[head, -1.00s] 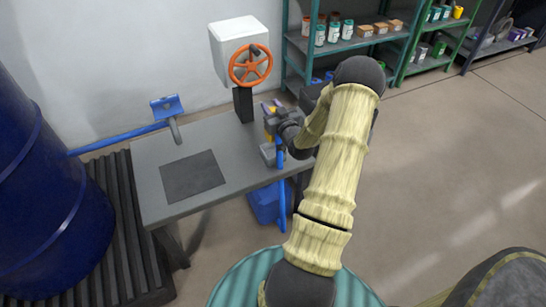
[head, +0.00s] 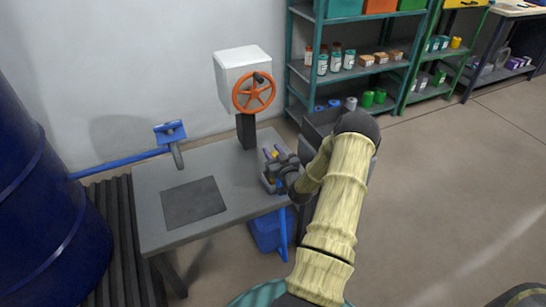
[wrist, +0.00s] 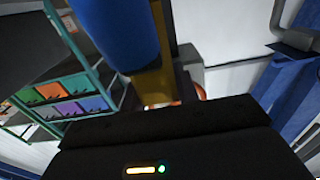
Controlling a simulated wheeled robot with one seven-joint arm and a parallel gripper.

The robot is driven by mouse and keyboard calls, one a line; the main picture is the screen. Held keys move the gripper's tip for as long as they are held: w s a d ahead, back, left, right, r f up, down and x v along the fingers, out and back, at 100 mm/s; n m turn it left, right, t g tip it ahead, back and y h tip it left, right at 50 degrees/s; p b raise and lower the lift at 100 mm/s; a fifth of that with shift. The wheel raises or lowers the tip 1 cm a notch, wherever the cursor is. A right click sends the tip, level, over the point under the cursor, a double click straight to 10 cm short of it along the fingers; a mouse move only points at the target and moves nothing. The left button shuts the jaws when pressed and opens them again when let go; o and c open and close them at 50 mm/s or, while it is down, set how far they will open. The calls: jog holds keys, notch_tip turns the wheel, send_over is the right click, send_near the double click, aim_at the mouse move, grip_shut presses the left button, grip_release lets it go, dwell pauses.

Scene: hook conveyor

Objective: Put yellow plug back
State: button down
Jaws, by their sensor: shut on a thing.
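My gripper (head: 274,164) is at the right end of the grey table (head: 230,160), near the valve stand. It is shut on a yellow piece, which I take to be the yellow plug (head: 274,154); only a small part shows in the head view. In the wrist view a yellow upright piece (wrist: 153,85) stands beyond the dark gripper body, with a blue cylinder (wrist: 115,35) in front of it. The lower end of the yellow piece is hidden. I cannot tell whether it touches the grey block beside my gripper.
An orange handwheel (head: 254,92) on a white box (head: 240,70) stands behind my gripper. A dark mat (head: 193,202) lies on the table's left part. A blue barrel (head: 50,200) is at left. Shelves (head: 350,75) stand at the back right.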

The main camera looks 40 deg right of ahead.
jog(key=shift+f, duration=0.9)
jog(key=shift+f, duration=0.2)
jog(key=c, duration=1.1)
grip_release()
jog(key=shift+o, duration=0.2)
jog(key=shift+r, duration=0.25)
jog(key=p+v, duration=0.1)
jog(key=v, duration=1.1)
jog(key=shift+w+a, duration=0.1)
jog(key=shift+w, duration=0.05)
